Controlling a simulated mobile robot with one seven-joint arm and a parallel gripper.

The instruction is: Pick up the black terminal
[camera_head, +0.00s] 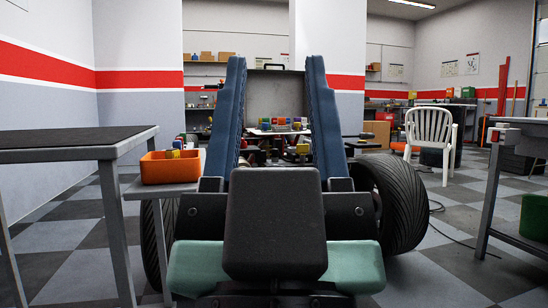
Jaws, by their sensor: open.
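My gripper (276,66) is in the middle of the head view. Its two long blue fingers stand wide apart, open, with nothing visible held between them. The dark block and teal part in front of them hide much of the lower middle. I cannot clearly make out the black terminal. Beyond the fingers, small coloured pieces (282,124) in red, yellow, green and blue stand on a pale surface, with dark parts below them. These are too small and partly hidden to tell apart. The quad's black tyre (397,203) shows at right, and another tyre (158,240) at left.
An orange bin (171,170) with yellow and blue pieces sits on a grey stand at left, beside a dark-topped table (75,140). A white chair (431,137) stands behind at right. A grey bench (490,195) and green bin (535,220) edge the right. Checkered floor is open right of the tyre.

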